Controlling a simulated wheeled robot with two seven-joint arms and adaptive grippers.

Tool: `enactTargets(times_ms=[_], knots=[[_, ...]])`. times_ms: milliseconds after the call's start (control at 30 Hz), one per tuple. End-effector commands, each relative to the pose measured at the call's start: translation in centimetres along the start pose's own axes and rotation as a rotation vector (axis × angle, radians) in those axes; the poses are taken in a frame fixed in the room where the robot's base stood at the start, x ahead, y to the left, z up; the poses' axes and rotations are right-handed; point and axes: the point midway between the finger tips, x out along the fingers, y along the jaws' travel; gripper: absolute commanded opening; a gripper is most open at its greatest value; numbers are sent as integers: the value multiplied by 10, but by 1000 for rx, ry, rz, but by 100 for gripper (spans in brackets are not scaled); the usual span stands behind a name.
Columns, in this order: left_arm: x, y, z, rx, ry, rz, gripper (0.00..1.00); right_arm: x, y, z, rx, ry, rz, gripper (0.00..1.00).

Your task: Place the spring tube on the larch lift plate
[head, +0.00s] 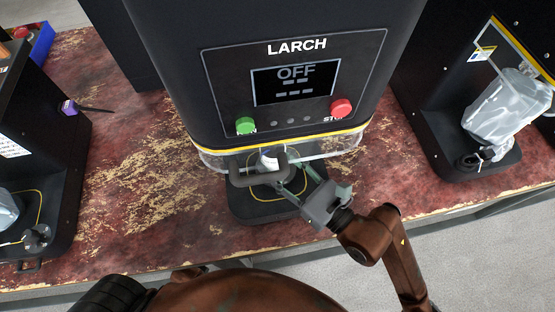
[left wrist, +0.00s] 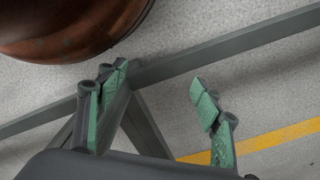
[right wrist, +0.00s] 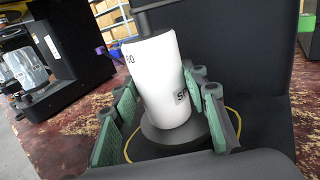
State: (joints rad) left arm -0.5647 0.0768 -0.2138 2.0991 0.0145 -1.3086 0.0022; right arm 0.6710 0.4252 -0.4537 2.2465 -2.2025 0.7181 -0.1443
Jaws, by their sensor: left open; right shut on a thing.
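My right gripper (head: 287,185) is shut on the spring tube (head: 268,159), a white cylinder, inside the opening of the LARCH machine (head: 290,75). In the right wrist view, the spring tube (right wrist: 160,85) shows part of its dark lettering and leans slightly between the green finger pads (right wrist: 165,115). Its lower end is at the dark round larch lift plate (right wrist: 170,140); I cannot tell whether it touches. A dark cylindrical part (right wrist: 150,18) is right above the tube. In the left wrist view, my left gripper (left wrist: 160,110) is open and empty over the floor.
A clear guard (head: 340,148) with a dark handle (head: 240,175) is at the opening. The machine's display reads OFF, between a green button (head: 245,125) and a red button (head: 341,108). Similar machines stand left (head: 35,150) and right (head: 430,110).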

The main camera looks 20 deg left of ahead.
Motion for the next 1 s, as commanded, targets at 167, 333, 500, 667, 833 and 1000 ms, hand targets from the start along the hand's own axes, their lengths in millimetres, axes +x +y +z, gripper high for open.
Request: enactTargets(times_ms=[167,333,500,667,833,1000], knots=[[-1,0,0,0,0,0,60,0,0,-2,0,1,0,46],[-1,0,0,0,0,1,60,0,0,-2,0,1,0,58],[-1,0,0,0,0,1,60,0,0,-2,0,1,0,58],[-1,0,0,0,1,1,60,0,0,-2,0,1,0,58],[-2,0,-2,0,7,0,60,-5,-1,0,0,2,-1,58],[16,-4,3,1,-2,-6,60,-32,0,0,0,5,-3,58]])
